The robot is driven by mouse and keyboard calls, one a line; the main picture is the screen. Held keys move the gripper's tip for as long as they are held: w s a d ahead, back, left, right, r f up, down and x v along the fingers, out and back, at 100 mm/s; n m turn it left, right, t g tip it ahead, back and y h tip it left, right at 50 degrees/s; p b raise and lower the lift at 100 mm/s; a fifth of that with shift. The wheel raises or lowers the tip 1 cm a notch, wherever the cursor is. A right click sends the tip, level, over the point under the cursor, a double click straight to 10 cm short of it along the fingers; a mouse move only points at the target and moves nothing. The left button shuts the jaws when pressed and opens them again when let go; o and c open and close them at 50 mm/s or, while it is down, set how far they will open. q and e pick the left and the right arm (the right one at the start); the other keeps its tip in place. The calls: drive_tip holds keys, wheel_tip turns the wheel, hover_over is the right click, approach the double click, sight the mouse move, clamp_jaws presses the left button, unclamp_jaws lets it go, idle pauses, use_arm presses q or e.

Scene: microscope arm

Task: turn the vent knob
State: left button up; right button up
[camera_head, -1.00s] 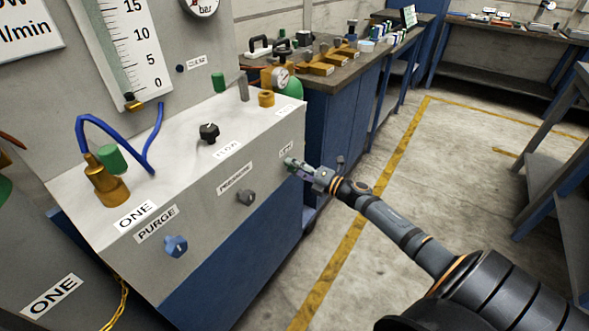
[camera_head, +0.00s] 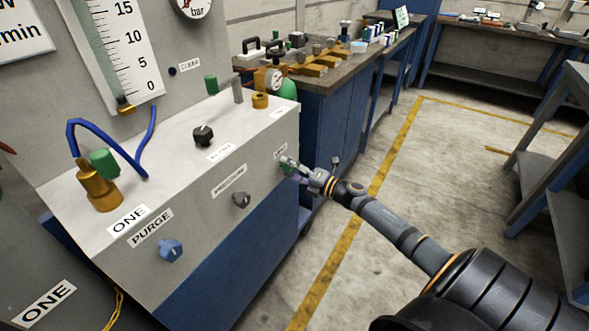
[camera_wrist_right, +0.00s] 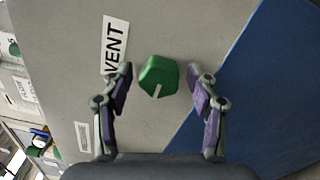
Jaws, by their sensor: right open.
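The vent knob (camera_wrist_right: 159,76) is green with a pale pointer line, on the grey panel beside the VENT label (camera_wrist_right: 116,46) in the right wrist view. My right gripper (camera_wrist_right: 158,84) is open, with one finger on each side of the knob and a visible gap to each. No grip on the knob shows. In the head view my right gripper (camera_head: 291,168) is at the right end of the panel front, where the fingers largely hide the knob. My left gripper is not in view.
The grey panel (camera_head: 200,230) also carries a blue purge knob (camera_head: 171,250), a grey pressure knob (camera_head: 241,200) and a black knob (camera_head: 203,135) on top. A blue hose (camera_head: 84,122) loops at the left. Open floor (camera_head: 400,190) lies right of the cabinet.

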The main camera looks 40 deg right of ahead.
drive_tip(key=v, duration=1.2)
idle(0.4)
